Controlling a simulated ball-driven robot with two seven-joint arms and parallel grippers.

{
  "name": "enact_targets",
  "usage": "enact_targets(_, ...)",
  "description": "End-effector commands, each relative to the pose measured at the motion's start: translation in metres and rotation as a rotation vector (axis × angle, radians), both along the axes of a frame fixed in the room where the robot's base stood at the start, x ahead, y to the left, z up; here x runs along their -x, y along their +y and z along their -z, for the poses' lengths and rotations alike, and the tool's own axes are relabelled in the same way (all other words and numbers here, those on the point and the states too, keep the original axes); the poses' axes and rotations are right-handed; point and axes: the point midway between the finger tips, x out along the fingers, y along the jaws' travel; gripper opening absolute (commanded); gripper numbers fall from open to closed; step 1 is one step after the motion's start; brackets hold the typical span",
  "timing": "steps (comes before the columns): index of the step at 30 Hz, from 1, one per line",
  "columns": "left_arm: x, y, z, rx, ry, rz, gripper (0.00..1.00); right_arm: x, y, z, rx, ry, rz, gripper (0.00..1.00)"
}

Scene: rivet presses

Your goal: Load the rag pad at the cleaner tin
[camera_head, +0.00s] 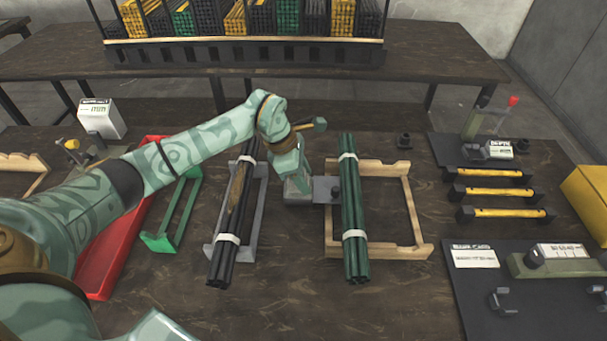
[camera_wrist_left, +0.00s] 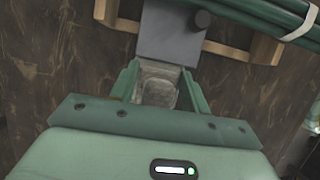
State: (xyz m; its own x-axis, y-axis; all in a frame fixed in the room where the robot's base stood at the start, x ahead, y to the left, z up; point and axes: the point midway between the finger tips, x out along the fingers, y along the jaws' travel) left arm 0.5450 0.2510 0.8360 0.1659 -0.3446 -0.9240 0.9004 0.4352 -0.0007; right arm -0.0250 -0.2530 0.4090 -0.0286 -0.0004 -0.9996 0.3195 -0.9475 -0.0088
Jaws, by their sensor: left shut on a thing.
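My left gripper (camera_head: 299,188) reaches down between the two rod bundles. In the left wrist view its fingers (camera_wrist_left: 159,82) are shut on a pale grey pad-like block (camera_wrist_left: 158,92), which I take for the rag pad. A flat grey plate (camera_head: 323,187) with a dark round knob lies just beyond the fingertips; it also shows in the left wrist view (camera_wrist_left: 168,40). I cannot tell whether the plate touches the block or is part of it. I cannot identify the cleaner tin with certainty.
Black rods (camera_head: 231,220) lie on a grey rack left of the gripper. Green rods (camera_head: 354,215) lie on a wooden rack (camera_head: 411,205) at right. A red tray (camera_head: 108,255) and green frame (camera_head: 182,215) stand at left. Dark mats (camera_head: 463,296) with tools fill the right.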

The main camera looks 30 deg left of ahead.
Motion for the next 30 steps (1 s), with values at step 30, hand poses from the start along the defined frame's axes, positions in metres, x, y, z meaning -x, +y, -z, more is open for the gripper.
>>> enact_targets(30,0.0,0.0002,0.0084,0.0,0.0,0.0,0.28,0.0011,-0.0005,0.0035,0.001,0.003,0.001,0.0)
